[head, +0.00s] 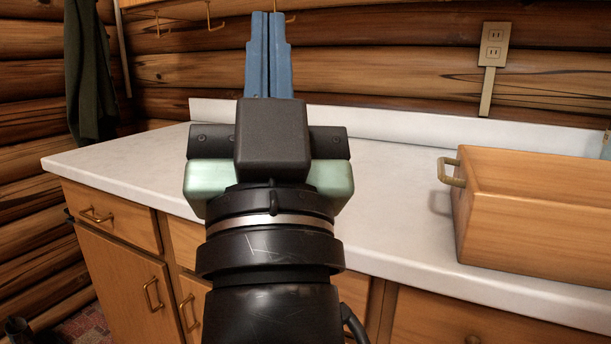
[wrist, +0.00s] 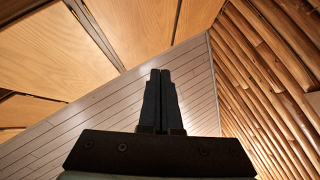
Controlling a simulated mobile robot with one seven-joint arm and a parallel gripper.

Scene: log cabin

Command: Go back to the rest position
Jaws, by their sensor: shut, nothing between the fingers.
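My gripper (head: 268,18) stands upright in the middle of the head view, its blue fingers pointing up and pressed together with nothing between them. My arm below it hides part of the counter and cabinets. In the wrist view my gripper (wrist: 160,75) shows as two dark fingers side by side, closed, against the ceiling. It touches nothing that I can see.
A white counter (head: 110,160) runs behind my arm, above wooden cabinets (head: 125,285). A wooden box (head: 535,215) with a brass handle stands on it at right. An outlet (head: 493,45) and hooks are on the log wall. A dark coat (head: 88,75) hangs at left.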

